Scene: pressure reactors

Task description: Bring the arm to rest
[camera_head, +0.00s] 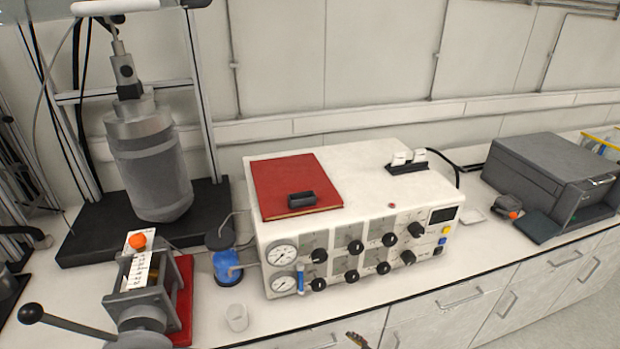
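I cannot make out my gripper or my arm with certainty in the head view. A small dark and yellowish piece (357,340) shows at the bottom edge, in front of the cabinet fronts, and is too cut off to identify. Whether my gripper holds anything is not visible.
A white control box (375,172) with gauges and knobs stands mid-bench, a red book (285,178) on top. Left are a grey reactor vessel (150,170), a vise-like device (140,290) and a white cup (237,317). A dark grey box (550,165) stands right. Bare bench (480,255) lies between.

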